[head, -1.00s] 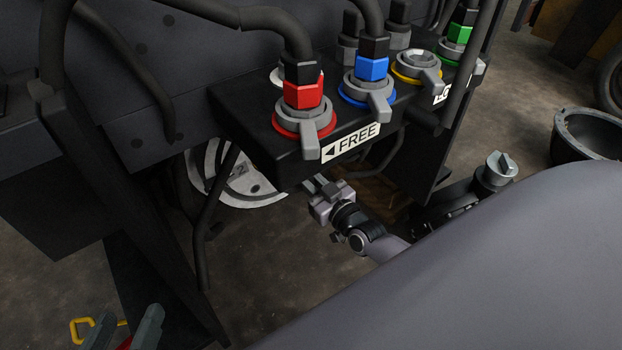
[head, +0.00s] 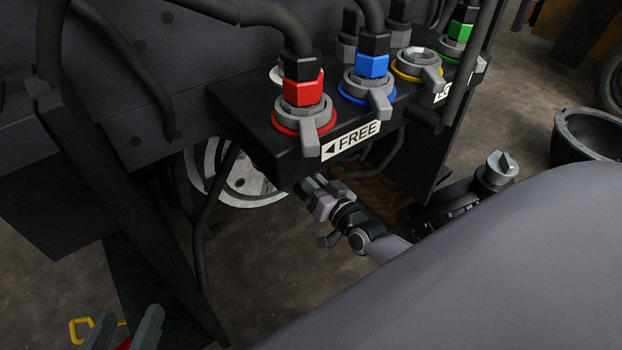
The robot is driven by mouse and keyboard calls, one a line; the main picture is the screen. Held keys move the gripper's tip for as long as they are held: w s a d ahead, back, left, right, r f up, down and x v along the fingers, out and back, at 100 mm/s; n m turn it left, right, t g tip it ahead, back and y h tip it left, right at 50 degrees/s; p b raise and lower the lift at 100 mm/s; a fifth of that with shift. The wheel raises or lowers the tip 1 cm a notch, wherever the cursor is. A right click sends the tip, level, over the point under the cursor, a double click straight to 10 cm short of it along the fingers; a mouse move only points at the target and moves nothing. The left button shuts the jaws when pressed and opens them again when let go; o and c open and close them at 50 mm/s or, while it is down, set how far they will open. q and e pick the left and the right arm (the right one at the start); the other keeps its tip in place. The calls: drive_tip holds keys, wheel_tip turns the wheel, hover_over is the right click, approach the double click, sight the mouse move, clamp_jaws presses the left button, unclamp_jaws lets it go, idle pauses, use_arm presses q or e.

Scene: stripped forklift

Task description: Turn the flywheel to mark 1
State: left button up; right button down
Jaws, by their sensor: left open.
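The flywheel (head: 255,190), a pale metal disc with dark openings, stands low behind the black manifold block. The block, a hanging hose and a dark bracket cover much of it. No number can be read on the part that shows. My left gripper (head: 308,184) is just below the manifold block, at the right side of the flywheel. It is open, with its fingers pointing up and left, partly in the block's shadow. I cannot tell whether the fingertips touch the flywheel.
The black manifold block (head: 255,135) with red, blue, yellow and green ringed couplings and a FREE label (head: 351,140) overhangs my left gripper. Hoses (head: 214,205) hang near the flywheel. A black bowl (head: 588,135) stands on the floor at right. Bare floor lies below the gripper.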

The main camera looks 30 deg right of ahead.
drive_tip(key=shift+w+r, duration=0.15)
drive_tip(key=shift+w, duration=0.25)
drive_tip(key=shift+m, duration=1.6)
drive_tip(key=c, duration=1.1)
unclamp_jaws()
drive_tip(key=shift+o, duration=1.3)
drive_tip(key=shift+s+p, duration=0.4)
drive_tip(key=shift+s, duration=0.35)
drive_tip(key=s+p, duration=0.2)
drive_tip(key=s, duration=0.5)
drive_tip(key=shift+s+d+p, duration=0.25)
drive_tip(key=shift+d+p, duration=0.1)
drive_tip(key=shift+c, duration=0.4)
